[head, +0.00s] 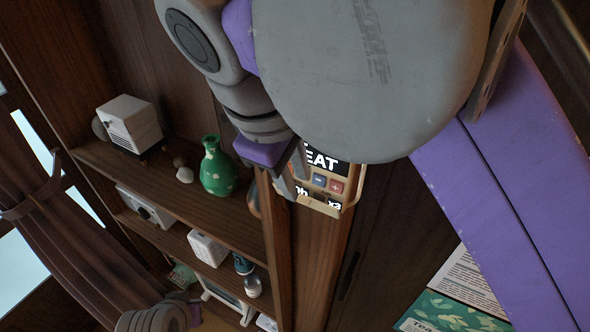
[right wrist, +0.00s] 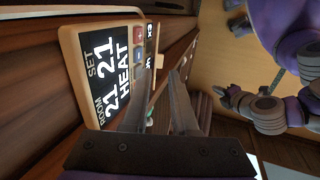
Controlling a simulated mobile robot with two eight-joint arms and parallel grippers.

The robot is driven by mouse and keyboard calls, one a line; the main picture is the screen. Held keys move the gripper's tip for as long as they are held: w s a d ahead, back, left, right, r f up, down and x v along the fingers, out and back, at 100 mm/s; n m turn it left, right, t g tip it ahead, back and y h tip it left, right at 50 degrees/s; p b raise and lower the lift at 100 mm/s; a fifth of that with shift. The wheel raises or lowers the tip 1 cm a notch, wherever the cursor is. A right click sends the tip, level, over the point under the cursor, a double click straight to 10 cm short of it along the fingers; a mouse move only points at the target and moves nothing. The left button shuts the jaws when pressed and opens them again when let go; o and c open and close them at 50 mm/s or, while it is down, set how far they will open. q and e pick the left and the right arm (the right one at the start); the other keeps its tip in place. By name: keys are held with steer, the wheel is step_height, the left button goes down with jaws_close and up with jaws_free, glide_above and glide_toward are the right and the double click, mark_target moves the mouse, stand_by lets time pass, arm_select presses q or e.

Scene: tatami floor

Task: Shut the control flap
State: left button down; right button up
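A tan control unit (right wrist: 73,50) is mounted on the dark wood, its lit display (right wrist: 110,75) reading ROOM 21, SET 21, HEAT. Its blue and red buttons are uncovered; they also show in the head view (head: 327,184). A thin tan strip (right wrist: 156,48) past the buttons looks like the flap standing open, seen nearly edge-on. My right gripper (right wrist: 162,75) is open and empty, its fingertips close by the button end of the unit; I cannot tell if they touch. In the head view my right gripper (head: 293,180) partly covers the unit. My left gripper (right wrist: 228,98) is small and unclear.
Left of the unit, wooden shelves (head: 195,210) hold a green vase (head: 218,168), a white box-shaped device (head: 130,122) and smaller items. A curtain (head: 60,240) hangs at far left. Printed posters (head: 455,305) are at lower right.

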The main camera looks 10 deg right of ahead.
mark_target(302, 199)
steer(key=shift+x, duration=2.4)
steer(key=shift+c, duration=0.2)
jaws_close()
